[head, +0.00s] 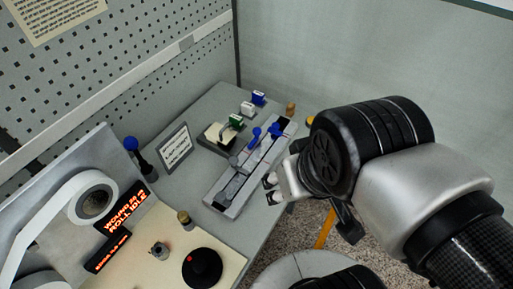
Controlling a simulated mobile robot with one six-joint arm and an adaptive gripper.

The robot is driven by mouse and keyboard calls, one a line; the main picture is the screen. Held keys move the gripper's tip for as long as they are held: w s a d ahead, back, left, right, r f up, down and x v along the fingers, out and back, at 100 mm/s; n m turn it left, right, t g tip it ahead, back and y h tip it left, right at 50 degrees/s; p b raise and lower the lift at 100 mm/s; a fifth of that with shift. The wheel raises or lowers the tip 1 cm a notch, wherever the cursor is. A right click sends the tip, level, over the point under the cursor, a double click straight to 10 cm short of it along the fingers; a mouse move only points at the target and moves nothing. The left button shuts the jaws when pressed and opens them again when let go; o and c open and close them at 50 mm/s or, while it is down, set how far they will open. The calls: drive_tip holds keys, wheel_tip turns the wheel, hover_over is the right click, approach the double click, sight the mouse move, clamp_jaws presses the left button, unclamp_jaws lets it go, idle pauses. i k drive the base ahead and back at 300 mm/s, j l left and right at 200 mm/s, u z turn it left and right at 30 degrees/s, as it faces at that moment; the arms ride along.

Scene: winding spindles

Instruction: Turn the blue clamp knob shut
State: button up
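A grey slotted rail fixture (222,203) lies on the bench, carrying two blue parts. One is a blue lever-like piece (255,134) and the other a blue knob-like piece (275,130) nearer its far end. I cannot tell for sure which is the clamp knob, nor how far it is turned. My gripper (270,190) is beside the fixture's right edge, below and apart from the blue parts. Its two dark-tipped fingers look spread, with nothing visible between them. My wrist hides the area to its right.
A blue ball-topped lever (131,144) stands at left by a label plate (175,147). Small blue (258,98), white (248,109) and green (236,121) tagged pieces stand behind the fixture. A black disc with a red button (202,268) is in front. A pegboard wall rises behind left.

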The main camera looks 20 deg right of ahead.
sight(256, 130)
drive_tip(key=i+l+z, duration=0.15)
drive_tip(key=i+l, duration=0.2)
drive_tip(key=l, duration=0.2)
drive_tip(key=i+l+z, duration=0.1)
drive_tip(key=i+l, duration=0.3)
drive_tip(key=l, duration=0.15)
